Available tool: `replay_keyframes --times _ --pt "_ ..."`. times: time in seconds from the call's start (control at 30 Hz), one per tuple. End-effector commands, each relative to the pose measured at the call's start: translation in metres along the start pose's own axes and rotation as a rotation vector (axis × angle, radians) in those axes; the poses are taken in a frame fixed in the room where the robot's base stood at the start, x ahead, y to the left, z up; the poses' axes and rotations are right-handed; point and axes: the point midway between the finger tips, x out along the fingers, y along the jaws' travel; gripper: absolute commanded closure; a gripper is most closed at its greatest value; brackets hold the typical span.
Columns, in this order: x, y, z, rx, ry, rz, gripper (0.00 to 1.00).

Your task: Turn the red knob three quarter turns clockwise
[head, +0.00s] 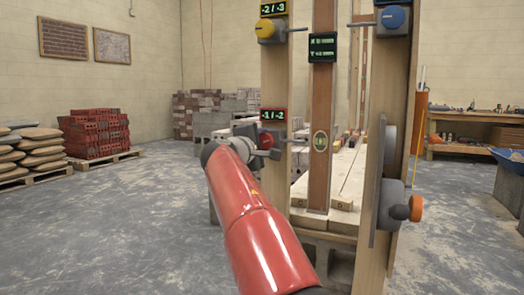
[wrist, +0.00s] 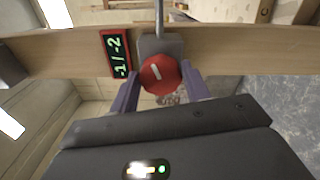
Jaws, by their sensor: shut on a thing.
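The red knob (wrist: 160,74) sits on a grey housing (wrist: 158,45) fixed to a wooden post, with a pale mark on its face. In the head view the red knob (head: 266,141) shows partly behind my arm. My gripper (wrist: 157,88) has one finger on each side of the knob and is shut on it. In the head view my gripper (head: 262,147) is at the knob, partly hidden by the red arm. A red-framed display reading -1 / -2 (head: 274,114) is above the knob; it also shows in the wrist view (wrist: 117,54).
A yellow knob (head: 265,28) is higher on the same post, with a display reading -2 / -3. A blue knob (head: 393,18) and an orange-tipped handle (head: 415,208) are on the right post. Open floor lies to the left.

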Motion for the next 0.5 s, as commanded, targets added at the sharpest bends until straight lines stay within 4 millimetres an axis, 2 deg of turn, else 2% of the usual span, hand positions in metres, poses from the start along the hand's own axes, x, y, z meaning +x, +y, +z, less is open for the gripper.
replay_keyframes --times 0.5 --pt "0.0005 -0.0053 -0.0011 0.491 0.0 -0.002 0.76"
